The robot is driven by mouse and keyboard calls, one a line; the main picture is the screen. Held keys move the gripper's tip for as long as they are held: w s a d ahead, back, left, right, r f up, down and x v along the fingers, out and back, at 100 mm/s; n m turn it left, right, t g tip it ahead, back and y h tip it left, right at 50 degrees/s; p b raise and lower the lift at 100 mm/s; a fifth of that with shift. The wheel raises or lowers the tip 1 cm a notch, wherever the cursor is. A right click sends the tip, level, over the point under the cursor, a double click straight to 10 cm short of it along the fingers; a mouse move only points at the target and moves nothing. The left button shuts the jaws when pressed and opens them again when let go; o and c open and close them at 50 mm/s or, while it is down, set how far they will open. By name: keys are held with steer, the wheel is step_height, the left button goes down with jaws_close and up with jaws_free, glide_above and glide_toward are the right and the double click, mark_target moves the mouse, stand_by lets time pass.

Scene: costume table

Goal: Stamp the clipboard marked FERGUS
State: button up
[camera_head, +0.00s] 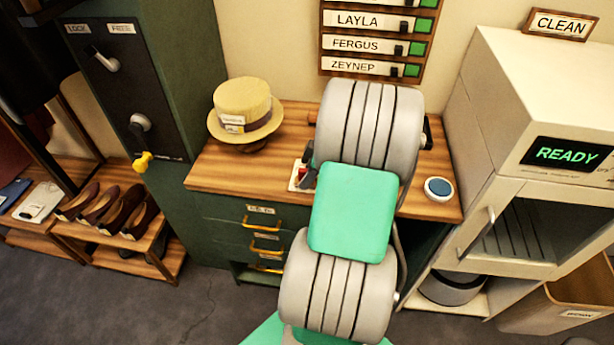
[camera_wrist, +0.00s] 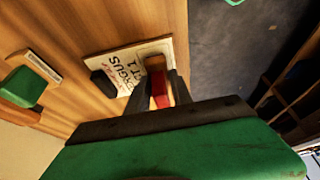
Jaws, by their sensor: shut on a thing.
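The clipboard marked FERGUS (camera_wrist: 122,68) lies on the wooden tabletop near its edge, a pale sheet with red and black lettering and a dark clip. In the head view only a small pale part of it (camera_head: 294,184) shows beside my gripper (camera_head: 308,180). In the wrist view my gripper (camera_wrist: 166,92) is shut on a small stamp (camera_wrist: 158,88) with a red part and a wooden-coloured part. The stamp is over the right end of the clipboard; whether it touches the sheet I cannot tell. My arm hides much of the table in the head view.
A round blue pad (camera_head: 438,188) lies on the table (camera_head: 225,172) at right. A straw hat (camera_head: 245,105) stands at left. A name board (camera_head: 362,45) hangs behind. A white cabinet (camera_head: 550,110) reading READY stands at right, and a green cabinet (camera_head: 190,60) at left.

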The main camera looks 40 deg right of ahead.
stand_by(0.4)
steer(key=shift+r+p, duration=2.25)
steer(key=shift+r, duration=1.25)
